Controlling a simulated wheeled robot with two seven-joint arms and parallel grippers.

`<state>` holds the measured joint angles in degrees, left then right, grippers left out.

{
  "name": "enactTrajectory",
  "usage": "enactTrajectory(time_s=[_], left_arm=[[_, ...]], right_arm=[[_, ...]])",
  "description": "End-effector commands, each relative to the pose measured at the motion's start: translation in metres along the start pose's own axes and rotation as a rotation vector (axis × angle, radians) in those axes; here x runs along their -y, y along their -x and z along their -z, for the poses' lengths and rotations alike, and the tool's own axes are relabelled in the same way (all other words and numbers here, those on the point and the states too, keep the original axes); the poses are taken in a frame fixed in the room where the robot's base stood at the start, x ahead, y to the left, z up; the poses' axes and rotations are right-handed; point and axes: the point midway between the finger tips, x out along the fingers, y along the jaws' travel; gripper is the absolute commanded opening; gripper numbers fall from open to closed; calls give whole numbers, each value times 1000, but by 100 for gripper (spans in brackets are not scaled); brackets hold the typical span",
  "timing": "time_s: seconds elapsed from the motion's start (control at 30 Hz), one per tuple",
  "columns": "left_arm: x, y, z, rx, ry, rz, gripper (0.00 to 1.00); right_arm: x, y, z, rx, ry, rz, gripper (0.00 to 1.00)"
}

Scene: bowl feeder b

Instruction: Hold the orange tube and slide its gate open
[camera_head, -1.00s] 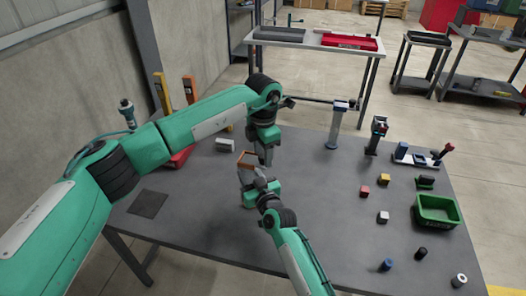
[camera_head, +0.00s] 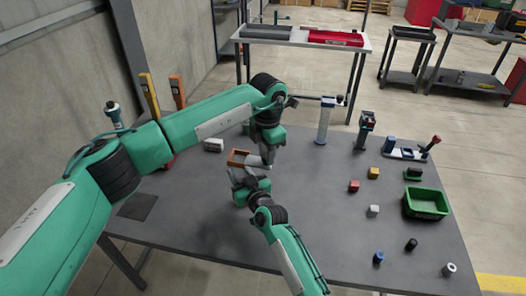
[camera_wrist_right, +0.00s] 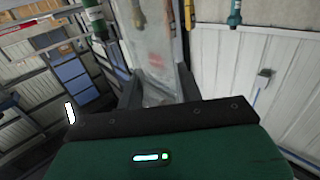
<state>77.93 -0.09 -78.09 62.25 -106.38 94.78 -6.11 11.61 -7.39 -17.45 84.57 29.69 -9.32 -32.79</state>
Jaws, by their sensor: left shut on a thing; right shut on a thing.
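The orange tube (camera_head: 237,158) shows as a small open-topped orange-brown frame above the left middle of the table. My left gripper (camera_head: 266,157) reaches down at its right side and is shut. My right gripper (camera_head: 236,174) comes up from below, close under the tube, and is also shut. The fingers hide most of the tube, so I cannot make out its gate or how far it is open. In the right wrist view, a pale, blurry thing (camera_wrist_right: 155,72) shows between my right fingers; I cannot tell which part it is.
A white block (camera_head: 213,145) lies behind the tube. A blue-topped post (camera_head: 323,120), a dark post (camera_head: 364,130), small cubes and a green bin (camera_head: 426,202) stand on the right. A flat dark pad (camera_head: 137,207) lies left.

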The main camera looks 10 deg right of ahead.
Motion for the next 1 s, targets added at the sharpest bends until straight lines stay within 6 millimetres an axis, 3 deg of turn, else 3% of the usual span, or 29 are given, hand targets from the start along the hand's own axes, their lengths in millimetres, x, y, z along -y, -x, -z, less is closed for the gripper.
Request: enactTrajectory(time_s=[0.03,0.13,0.53,1.0], left_arm=[[3,1,-2,5,-5,3,30],[3,1,-2,5,-5,2,48],[1,10,-1,4,-3,0,48],[2,101,-2,4,-4,0,48]], right_arm=[[3,0,0,2,1,5,0],[3,0,-1,2,1,4,0],[1,0,0,2,1,2,0],[1,0,0,1,1,2,0]])
